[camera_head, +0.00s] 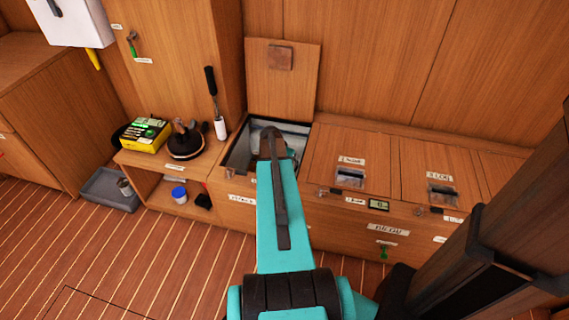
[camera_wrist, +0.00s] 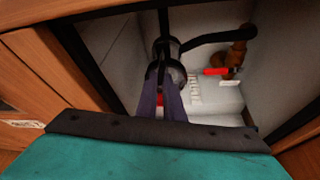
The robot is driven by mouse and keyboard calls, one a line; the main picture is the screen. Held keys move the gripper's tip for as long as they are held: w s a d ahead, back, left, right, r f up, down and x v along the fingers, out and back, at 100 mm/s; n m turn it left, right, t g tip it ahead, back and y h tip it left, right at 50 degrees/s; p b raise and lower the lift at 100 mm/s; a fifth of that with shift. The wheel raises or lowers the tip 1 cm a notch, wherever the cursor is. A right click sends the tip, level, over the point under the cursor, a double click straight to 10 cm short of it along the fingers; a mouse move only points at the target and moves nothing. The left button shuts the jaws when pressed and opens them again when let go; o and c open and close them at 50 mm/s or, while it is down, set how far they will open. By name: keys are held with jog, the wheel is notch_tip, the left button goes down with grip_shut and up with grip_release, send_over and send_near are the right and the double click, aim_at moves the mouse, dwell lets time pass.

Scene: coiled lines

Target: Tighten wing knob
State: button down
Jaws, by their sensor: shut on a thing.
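My gripper (camera_wrist: 166,76) reaches down into an open locker compartment (camera_head: 240,157). In the wrist view its two dark fingers are closed together against a round grey metal fitting (camera_wrist: 172,47) with black hoses at it. The wing knob is between the fingertips and mostly hidden by them, so its shape and angle cannot be told. A little red shows beside the fingers. In the head view my teal arm covers the gripper and the fitting.
The compartment's raised lid (camera_head: 262,95) leans on the back wall. Pale walls and a dark rim surround my gripper closely. A brass valve with a red handle (camera_wrist: 216,71) and a black hose (camera_wrist: 205,38) lie to the right. Closed lids (camera_head: 345,150) continue along the bench.

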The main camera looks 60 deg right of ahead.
jog(key=c, duration=1.9)
grip_release()
jog(key=shift+o, duration=0.2)
jog(key=p+v, duration=0.2)
jog(key=v, duration=1.2)
jog(key=shift+d+f, duration=0.1)
